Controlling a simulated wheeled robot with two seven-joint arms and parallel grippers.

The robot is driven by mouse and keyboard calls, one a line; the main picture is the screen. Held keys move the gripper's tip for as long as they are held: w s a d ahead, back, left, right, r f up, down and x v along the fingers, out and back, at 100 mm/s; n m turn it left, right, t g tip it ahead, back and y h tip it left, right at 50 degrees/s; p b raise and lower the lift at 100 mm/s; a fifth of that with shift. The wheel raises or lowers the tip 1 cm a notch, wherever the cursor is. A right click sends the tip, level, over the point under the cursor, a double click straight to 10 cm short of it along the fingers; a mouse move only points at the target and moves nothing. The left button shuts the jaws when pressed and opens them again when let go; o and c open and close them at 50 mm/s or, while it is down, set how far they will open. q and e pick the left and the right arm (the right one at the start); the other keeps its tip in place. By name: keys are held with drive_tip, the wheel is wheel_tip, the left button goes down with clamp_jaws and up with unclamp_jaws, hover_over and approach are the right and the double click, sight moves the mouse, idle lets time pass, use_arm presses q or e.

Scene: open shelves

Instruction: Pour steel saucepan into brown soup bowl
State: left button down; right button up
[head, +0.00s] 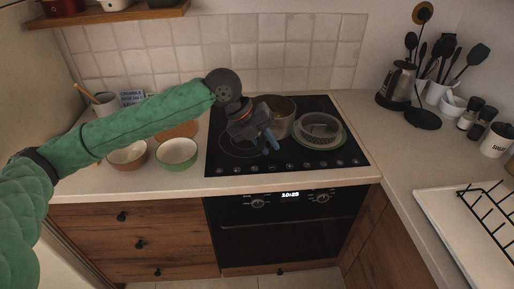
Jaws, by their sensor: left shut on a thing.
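The steel saucepan (282,107) stands upright at the back of the black cooktop, and its near left side is partly hidden by my gripper. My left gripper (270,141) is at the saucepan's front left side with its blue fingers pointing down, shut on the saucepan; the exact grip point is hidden. The brown soup bowl (117,160) sits on the counter left of the cooktop, below my green-sleeved left arm. My right gripper is out of the picture.
A green bowl (177,165) with a pale inside sits right beside the brown bowl. A grey colander (320,124) rests on the cooktop's right side. A kettle (398,82) and utensils stand in the right back corner. The cooktop's front left is clear.

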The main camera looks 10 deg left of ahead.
use_arm(q)
drive_tip(key=shift+s+d+r, duration=0.1)
drive_tip(key=shift+d+r, duration=0.05)
drive_tip(key=shift+r, duration=0.05)
drive_tip(key=shift+d+r+p, duration=0.15)
drive_tip(key=shift+r+p, duration=1.7)
drive_tip(key=shift+r, duration=0.7)
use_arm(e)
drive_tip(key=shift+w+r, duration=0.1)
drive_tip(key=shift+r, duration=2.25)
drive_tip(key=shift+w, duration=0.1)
